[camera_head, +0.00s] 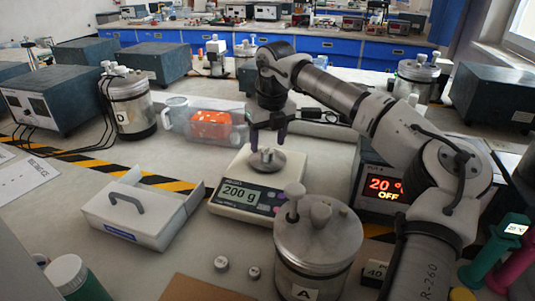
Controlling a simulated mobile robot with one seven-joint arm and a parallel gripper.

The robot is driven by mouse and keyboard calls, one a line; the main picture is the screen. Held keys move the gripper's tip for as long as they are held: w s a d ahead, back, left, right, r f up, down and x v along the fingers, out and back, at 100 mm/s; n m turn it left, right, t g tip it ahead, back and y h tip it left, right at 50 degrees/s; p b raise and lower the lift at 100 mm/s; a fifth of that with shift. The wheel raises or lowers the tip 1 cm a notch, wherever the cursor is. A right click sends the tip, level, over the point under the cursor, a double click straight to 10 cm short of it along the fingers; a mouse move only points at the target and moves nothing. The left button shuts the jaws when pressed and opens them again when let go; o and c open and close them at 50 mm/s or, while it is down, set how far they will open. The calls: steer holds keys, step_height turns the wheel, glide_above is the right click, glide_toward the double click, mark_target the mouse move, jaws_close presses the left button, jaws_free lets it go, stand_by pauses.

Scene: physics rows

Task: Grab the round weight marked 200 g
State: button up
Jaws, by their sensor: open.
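A small metal weight (267,156) with a knob sits on the round pan (285,169) of a cream balance (240,207). The balance display reads 200 g. Any marking on the weight itself is too small to read. My gripper (268,143) points down just above the weight. Its two dark fingers are apart, one to each side, with nothing between them. I cannot tell whether the fingertips reach down to the weight's knob. Two more small metal weights, a larger (221,263) and a smaller (254,272), stand on the bench in front of the balance; their markings are not readable.
A lidded metal vessel marked A (318,245) stands close in front of the balance. A white tray with a grey handle (140,214) is at its left. A heater box reading 20 and OFF (385,187) is at its right.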

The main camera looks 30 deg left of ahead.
mark_target(268, 151)
step_height(268, 151, down, 3)
steer(key=shift+w+a, duration=0.1)
steer(key=shift+w, duration=0.05)
jaws_close()
steer(key=shift+r, duration=0.1)
